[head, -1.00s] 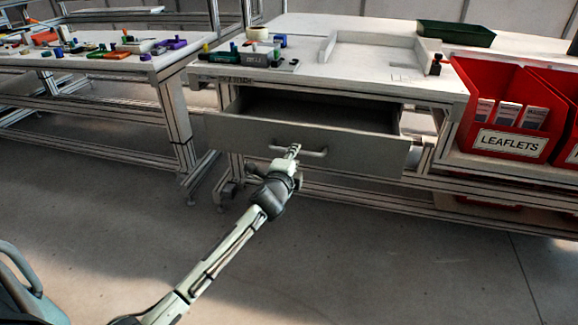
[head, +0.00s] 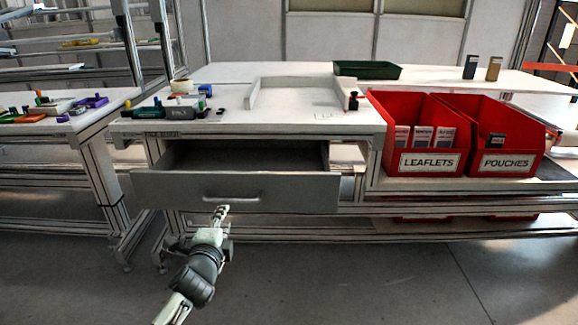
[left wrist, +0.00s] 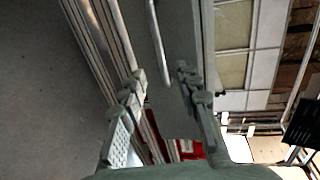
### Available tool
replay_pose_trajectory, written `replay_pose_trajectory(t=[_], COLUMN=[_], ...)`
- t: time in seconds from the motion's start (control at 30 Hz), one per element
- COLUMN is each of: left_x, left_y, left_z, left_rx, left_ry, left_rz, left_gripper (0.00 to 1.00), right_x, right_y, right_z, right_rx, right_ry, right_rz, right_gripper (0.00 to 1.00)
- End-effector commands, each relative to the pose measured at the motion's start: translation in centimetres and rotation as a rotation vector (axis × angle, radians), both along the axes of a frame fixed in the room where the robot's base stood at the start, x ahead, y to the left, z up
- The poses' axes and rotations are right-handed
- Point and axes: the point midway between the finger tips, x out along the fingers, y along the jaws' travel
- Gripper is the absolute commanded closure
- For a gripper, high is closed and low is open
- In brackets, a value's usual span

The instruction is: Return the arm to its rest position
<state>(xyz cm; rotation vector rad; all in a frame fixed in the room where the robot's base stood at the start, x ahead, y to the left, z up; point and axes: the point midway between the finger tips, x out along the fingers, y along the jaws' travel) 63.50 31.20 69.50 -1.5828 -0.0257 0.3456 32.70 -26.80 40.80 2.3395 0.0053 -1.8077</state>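My left arm comes up from the bottom in the head view, and its left gripper (head: 221,212) is just below the handle (head: 240,199) of the grey drawer (head: 290,191). The drawer stands pulled out under the white workbench, and its inside is dark. In the left wrist view the fingers of my left gripper (left wrist: 160,82) are spread with nothing held between them. The drawer handle (left wrist: 156,35) shows there ahead of the fingertips, apart from them. My right gripper is in neither view.
Red bins of leaflets (head: 413,136) and pouches (head: 493,140) stand right of the drawer. A green tray (head: 367,70) is on the bench (head: 300,120). A side table (head: 98,118) with coloured parts is at left. The floor in front is clear.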

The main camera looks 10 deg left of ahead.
Motion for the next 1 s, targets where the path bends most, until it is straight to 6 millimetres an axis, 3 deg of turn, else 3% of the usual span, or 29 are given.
replay_pose_trajectory(t=[0.13,0.27,0.4,0.5,0.6,0.7,0.8,1.0], left_x=[-1.2,-5.0,-11.9,-17.6,-22.9,-27.0,-29.6,-31.0], left_y=[0.1,0.3,-0.3,-1.1,-2.3,-3.3,-4.0,-4.4], left_z=[-2.3,-8.3,-16.4,-21.3,-24.8,-27.0,-28.1,-28.7], left_rx=[-0.072,-0.282,-0.574,-0.755,-0.897,-0.994,-1.05,-1.078], left_ry=[0.043,0.164,0.339,0.458,0.556,0.627,0.67,0.692], left_rz=[0.029,0.128,0.317,0.475,0.627,0.752,0.835,0.88], left_gripper=[0.68,0.68,0.68,0.68,0.68,0.68,0.68,0.68], right_x=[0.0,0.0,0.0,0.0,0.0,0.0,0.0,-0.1], right_y=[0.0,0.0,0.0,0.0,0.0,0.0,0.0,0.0], right_z=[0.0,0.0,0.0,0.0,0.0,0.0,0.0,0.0], right_rx=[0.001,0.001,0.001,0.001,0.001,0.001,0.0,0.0], right_ry=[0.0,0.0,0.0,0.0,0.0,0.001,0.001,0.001], right_rz=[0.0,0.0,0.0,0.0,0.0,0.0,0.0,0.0], right_gripper=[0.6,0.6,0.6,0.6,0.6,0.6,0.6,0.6])
